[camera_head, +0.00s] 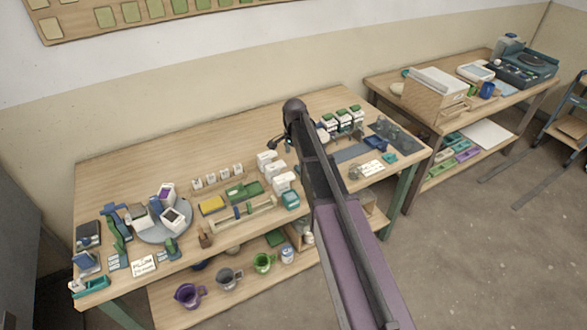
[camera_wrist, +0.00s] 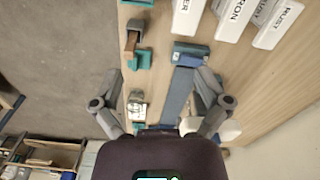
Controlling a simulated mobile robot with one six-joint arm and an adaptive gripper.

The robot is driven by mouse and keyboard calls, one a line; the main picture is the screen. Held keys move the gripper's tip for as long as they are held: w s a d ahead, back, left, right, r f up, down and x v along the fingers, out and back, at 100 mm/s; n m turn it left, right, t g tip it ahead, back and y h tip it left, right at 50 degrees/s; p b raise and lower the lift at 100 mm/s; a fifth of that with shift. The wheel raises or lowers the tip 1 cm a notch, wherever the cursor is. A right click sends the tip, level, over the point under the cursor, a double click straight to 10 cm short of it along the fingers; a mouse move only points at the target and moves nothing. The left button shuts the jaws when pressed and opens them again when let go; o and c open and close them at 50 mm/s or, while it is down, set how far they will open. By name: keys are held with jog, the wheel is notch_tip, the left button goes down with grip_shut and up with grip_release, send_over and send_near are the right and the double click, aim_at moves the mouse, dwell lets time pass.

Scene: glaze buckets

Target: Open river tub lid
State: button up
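White tubs with printed labels stand at the top of the wrist view. One label ends in "ER" on a tub (camera_wrist: 188,18) partly cut off by the frame edge; others read "IRON" (camera_wrist: 232,20) and "RUST" (camera_wrist: 278,25). I cannot read a full "river" label, so I cannot tell which tub is the river one. White tubs (camera_head: 283,182) also show mid-table in the head view, labels unreadable. My gripper (camera_wrist: 160,88) has its fingers spread wide with nothing between them, above a blue strip (camera_wrist: 178,97). In the head view my arm hides much of the gripper.
A blue block (camera_wrist: 190,54) lies at the strip's upper end. Teal stands (camera_wrist: 141,60) and a small grey item (camera_wrist: 138,106) lie near the table edge. Green-lidded containers (camera_head: 343,122) stand at the back right. Mugs (camera_head: 189,294) sit on the lower shelf. A second table (camera_head: 385,86) stands right.

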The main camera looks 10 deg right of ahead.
jog(key=r+m, duration=0.1)
jog(key=m, duration=0.1)
send_over(291, 174)
jog(key=shift+w+d+r+p, duration=0.1)
jog(key=shift+p, duration=0.25)
notch_tip(291, 174, down, 14)
jog(key=b, duration=1.3)
jog(key=shift+r+b, duration=0.1)
jog(key=shift+b, duration=0.3)
